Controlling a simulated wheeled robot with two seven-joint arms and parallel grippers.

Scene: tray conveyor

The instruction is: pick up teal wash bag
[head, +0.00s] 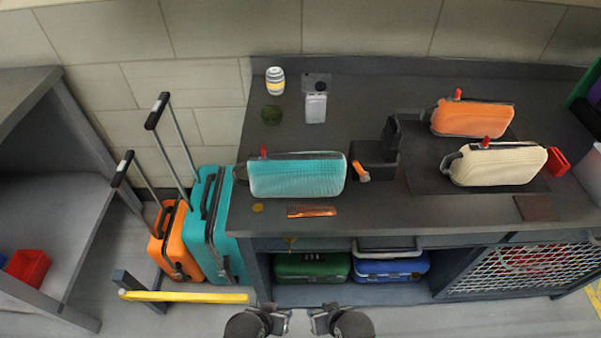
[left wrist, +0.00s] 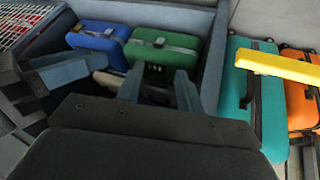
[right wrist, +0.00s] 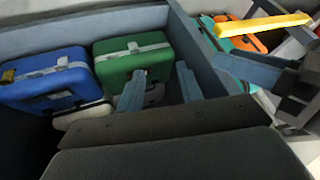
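The teal wash bag (head: 297,176) lies on the dark counter, left of the middle, with a dark strap at its left end and a red tag on top. My left gripper (head: 281,318) and right gripper (head: 318,316) are low in front of the counter, well apart from the bag. In the left wrist view my left gripper (left wrist: 158,88) has its fingers spread with nothing between them. In the right wrist view my right gripper (right wrist: 160,88) also has its fingers apart and empty. The wash bag is not visible in either wrist view.
An orange bag (head: 473,118) and a cream bag (head: 495,164) lie at right. A black stand (head: 375,160) is right of the teal bag; a comb (head: 311,211) lies in front. Green (head: 312,267) and blue (head: 391,268) cases sit below. A yellow bar (head: 187,296) stands front left.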

